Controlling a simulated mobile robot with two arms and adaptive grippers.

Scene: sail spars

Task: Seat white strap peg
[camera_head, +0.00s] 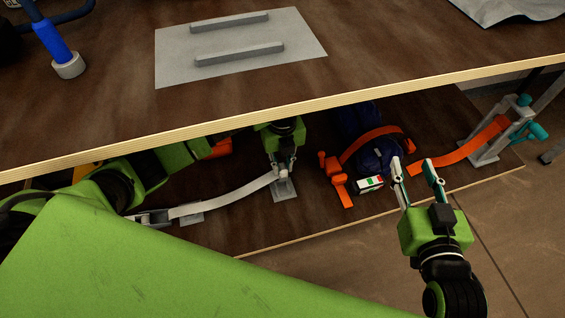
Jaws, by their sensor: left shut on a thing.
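A white strap (228,198) runs across the lower shelf from a metal bracket (152,218) at the left. Its right end rises to my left gripper (283,172), which is shut on that end. The peg itself is too small or too covered to make out. A small grey metal plate (285,190) lies directly below the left gripper. I cannot tell whether the peg touches it. My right gripper (412,165) is open and empty, with its fingers apart, near the front of the shelf.
A dark blue bundle (362,132) with orange straps (370,138) lies between the grippers, beside a small white labelled box (370,183). An orange strap (462,150) leads to a metal stand (495,135) at the right. The upper table edge (300,112) overhangs the shelf.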

